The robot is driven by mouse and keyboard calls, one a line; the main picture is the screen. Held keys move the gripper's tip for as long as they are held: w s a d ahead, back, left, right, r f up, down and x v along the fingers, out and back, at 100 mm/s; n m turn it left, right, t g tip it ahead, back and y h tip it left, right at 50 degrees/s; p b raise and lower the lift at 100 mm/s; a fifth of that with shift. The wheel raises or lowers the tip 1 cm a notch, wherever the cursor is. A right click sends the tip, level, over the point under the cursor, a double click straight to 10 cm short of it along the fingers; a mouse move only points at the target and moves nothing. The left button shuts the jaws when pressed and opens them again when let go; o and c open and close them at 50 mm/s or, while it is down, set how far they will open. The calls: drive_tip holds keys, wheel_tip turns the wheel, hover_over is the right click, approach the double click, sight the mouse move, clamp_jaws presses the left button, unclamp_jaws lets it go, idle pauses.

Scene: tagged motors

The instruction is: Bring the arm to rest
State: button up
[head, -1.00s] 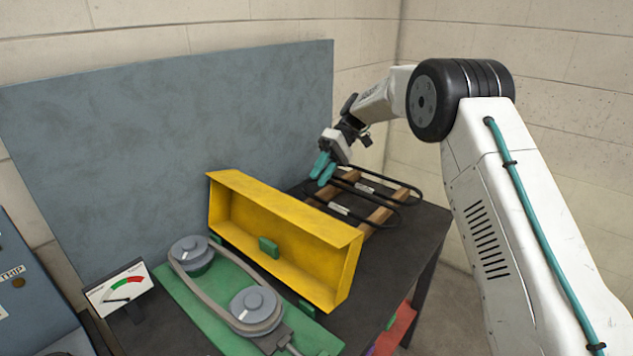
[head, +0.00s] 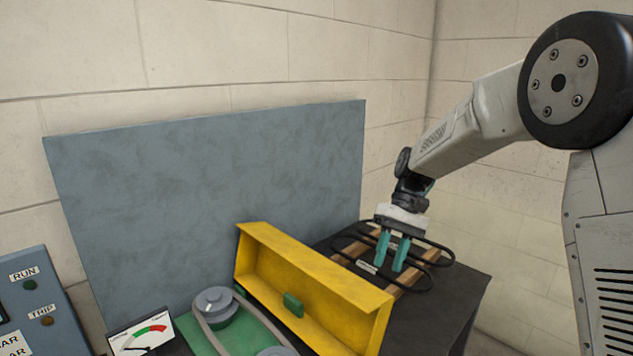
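My gripper (head: 391,250) is in the right half of the head view, at the end of my arm. Its two teal fingers point down and stand apart, with nothing visible between them. It shows in front of a wooden rack with black loops (head: 440,257) at the back right of the dark bench (head: 440,310). I cannot tell its exact height above the rack. My arm is bent, reaching in from the right.
A yellow open-sided cover (head: 350,308) with a green handle stands left of the gripper. Behind it is a grey panel (head: 210,190). Pulleys with a belt (head: 216,303), a dial meter (head: 143,336) and a control box (head: 38,305) are at lower left.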

drive_tip(key=s+d+r+m+t+h, duration=0.1)
drive_tip(key=s+d+r+t, duration=0.1)
drive_tip(key=s, duration=0.9)
drive_tip(key=s+d+r+m+t+h, duration=0.1)
drive_tip(key=s+d, duration=0.4)
drive_tip(key=s, duration=0.5)
drive_tip(key=s+d+r+t+h, duration=0.2)
drive_tip(key=s+d+r+t, duration=0.1)
drive_tip(key=s, duration=0.8)
drive_tip(key=shift+s+d+r+m+t, duration=0.3)
drive_tip(key=shift+r+m+t, duration=0.15)
drive_tip(key=shift+r, duration=0.45)
